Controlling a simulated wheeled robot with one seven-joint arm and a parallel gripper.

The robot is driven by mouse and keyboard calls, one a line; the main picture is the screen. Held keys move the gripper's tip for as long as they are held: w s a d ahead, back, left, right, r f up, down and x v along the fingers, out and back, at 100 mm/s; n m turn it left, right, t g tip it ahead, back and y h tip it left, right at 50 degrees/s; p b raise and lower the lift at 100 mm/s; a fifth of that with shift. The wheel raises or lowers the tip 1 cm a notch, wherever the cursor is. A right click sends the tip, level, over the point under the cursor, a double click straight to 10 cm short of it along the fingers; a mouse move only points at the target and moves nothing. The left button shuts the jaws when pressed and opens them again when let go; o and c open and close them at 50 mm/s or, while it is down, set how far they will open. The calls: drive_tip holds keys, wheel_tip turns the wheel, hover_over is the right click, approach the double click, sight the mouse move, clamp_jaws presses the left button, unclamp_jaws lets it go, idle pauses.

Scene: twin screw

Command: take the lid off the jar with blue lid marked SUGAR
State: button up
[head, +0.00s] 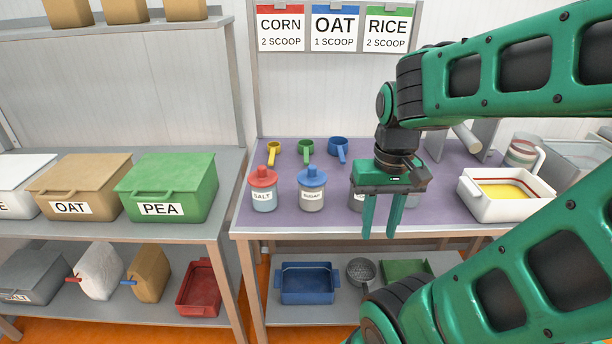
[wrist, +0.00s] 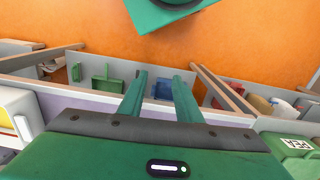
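The SUGAR jar (head: 312,198) stands upright on the purple table top, with its blue knobbed lid (head: 312,176) seated on it. My gripper (head: 380,230) hangs in front of the table to the right of the jar, pointing down, apart from it. Its two green fingers are parted with a gap between them, and nothing is between them. In the wrist view the fingers (wrist: 160,85) also stand apart and empty, with the lower shelf and orange floor beyond. The SUGAR jar does not show in the wrist view.
A SALT jar (head: 264,196) with a red lid stands just left of the SUGAR jar. Another jar (head: 357,200) is partly hidden behind my gripper. Yellow, green and blue scoops (head: 338,148) lie behind. A white tray (head: 508,205) with yellow contents is at right.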

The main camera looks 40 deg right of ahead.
drive_tip(key=o, duration=1.5)
drive_tip(key=shift+w+d+r+n+t, duration=0.15)
drive_tip(key=shift+w+r+n+t, duration=0.15)
drive_tip(key=shift+w+r+n, duration=0.5)
drive_tip(key=shift+c, duration=0.2)
drive_tip(key=n+t+y, duration=0.3)
drive_tip(key=n, duration=1)
approach(313, 167)
drive_tip(key=shift+x, duration=5.5)
